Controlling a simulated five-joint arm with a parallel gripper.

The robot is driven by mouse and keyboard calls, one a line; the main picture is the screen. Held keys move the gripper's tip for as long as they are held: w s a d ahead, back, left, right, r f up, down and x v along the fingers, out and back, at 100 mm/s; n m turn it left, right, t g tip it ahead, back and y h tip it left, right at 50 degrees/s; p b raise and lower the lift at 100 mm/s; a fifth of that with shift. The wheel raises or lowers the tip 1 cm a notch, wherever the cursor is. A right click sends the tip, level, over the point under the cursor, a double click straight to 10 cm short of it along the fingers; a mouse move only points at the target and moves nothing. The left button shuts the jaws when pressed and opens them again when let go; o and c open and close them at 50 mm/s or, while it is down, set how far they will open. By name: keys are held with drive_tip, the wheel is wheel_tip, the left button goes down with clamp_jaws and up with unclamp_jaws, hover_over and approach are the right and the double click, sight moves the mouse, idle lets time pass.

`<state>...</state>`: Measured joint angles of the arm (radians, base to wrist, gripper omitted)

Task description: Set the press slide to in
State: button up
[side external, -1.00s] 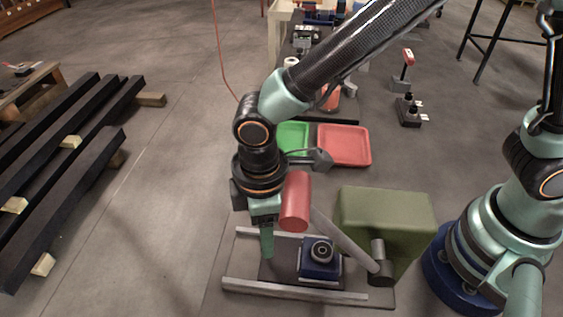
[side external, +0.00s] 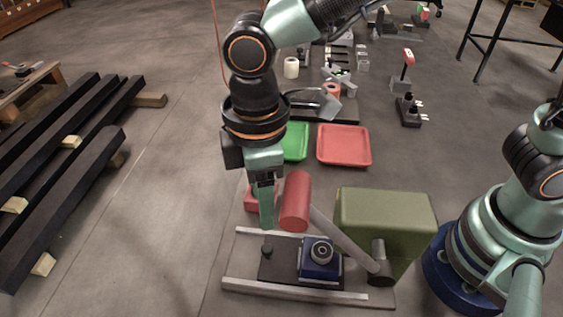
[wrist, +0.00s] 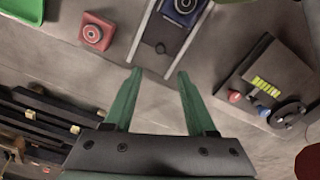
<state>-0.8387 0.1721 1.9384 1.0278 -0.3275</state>
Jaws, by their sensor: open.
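The press slide is a dark plate (side external: 277,272) lying between two pale metal rails. It has a small black knob (side external: 267,250) at its left end and carries a blue block (side external: 320,262) with a dark ring on top. The blue block is beside the green press body (side external: 385,218), near its left side. My gripper (side external: 266,222) is above the knob, apart from it and empty. In the wrist view, my gripper (wrist: 159,72) has its two green fingers spread, with the knob (wrist: 160,47) ahead between them and the blue block (wrist: 184,7) at the top edge.
A red-headed lever (side external: 296,202) slants from the press, close right of my gripper. A red block (wrist: 94,33) lies behind the rails. Red (side external: 344,146) and green (side external: 295,141) trays lie farther back.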

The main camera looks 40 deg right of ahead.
sight(266, 248)
wheel_tip(266, 248, down, 12)
drive_tip(key=n, duration=0.6)
drive_tip(key=shift+f, duration=0.15)
idle(0.3)
clamp_jaws()
idle(1.3)
